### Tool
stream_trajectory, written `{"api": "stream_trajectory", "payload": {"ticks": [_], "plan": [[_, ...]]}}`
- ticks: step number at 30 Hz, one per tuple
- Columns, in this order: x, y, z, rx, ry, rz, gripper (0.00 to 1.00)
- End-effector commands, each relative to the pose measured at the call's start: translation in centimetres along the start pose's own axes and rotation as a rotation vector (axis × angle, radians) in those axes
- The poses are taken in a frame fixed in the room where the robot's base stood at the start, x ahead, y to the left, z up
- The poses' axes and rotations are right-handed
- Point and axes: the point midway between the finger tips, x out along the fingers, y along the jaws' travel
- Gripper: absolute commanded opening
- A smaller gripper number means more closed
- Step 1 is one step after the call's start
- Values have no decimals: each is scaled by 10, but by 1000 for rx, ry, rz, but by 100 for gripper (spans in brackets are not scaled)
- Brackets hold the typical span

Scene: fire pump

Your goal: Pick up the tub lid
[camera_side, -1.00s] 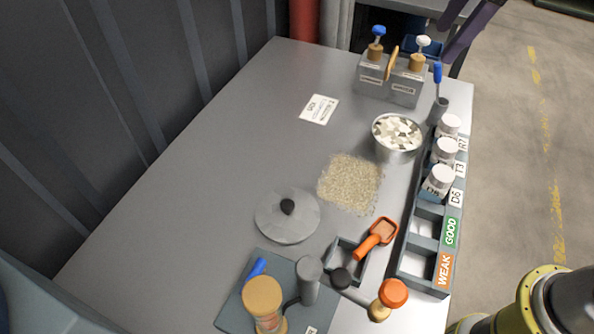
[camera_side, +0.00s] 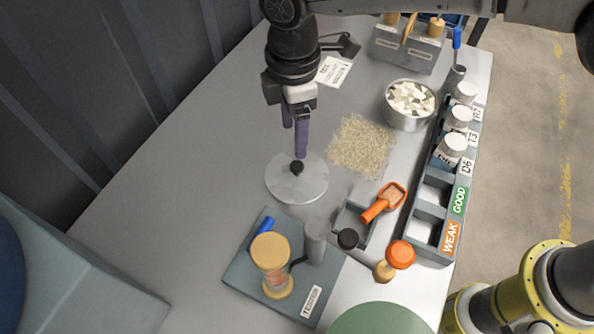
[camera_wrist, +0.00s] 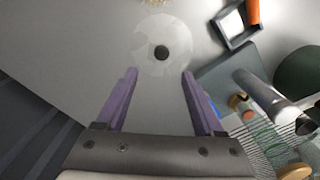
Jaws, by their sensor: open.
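The tub lid (camera_side: 297,182) is a flat grey disc with a black knob (camera_side: 297,167) at its centre, lying on the grey table. It also shows in the wrist view as a pale disc (camera_wrist: 150,62) with the black knob (camera_wrist: 161,52) ahead of my fingers. My gripper (camera_side: 297,150) is above the lid, with its purple fingers pointing down near the knob. In the wrist view my gripper (camera_wrist: 158,75) is open and empty, its two purple fingers apart. The gap between fingertips and knob is hard to judge.
A tub of pale chips (camera_side: 409,104) and a grain patch (camera_side: 362,147) lie right of the lid. A blue-grey mat (camera_side: 290,288) with an hourglass (camera_side: 271,264) is in front. An orange scoop (camera_side: 384,203) and a bottle rack (camera_side: 437,195) stand right. The table left is clear.

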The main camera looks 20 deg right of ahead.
Motion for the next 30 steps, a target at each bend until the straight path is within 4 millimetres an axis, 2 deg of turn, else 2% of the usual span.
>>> {"api": "stream_trajectory", "payload": {"ticks": [3,11,21,30], "plan": [[20,0,1,1,-2,-2,69],[38,0,2,1,-1,-1,69],[82,-3,5,1,-1,-1,69],[86,-3,4,1,1,1,69]]}}
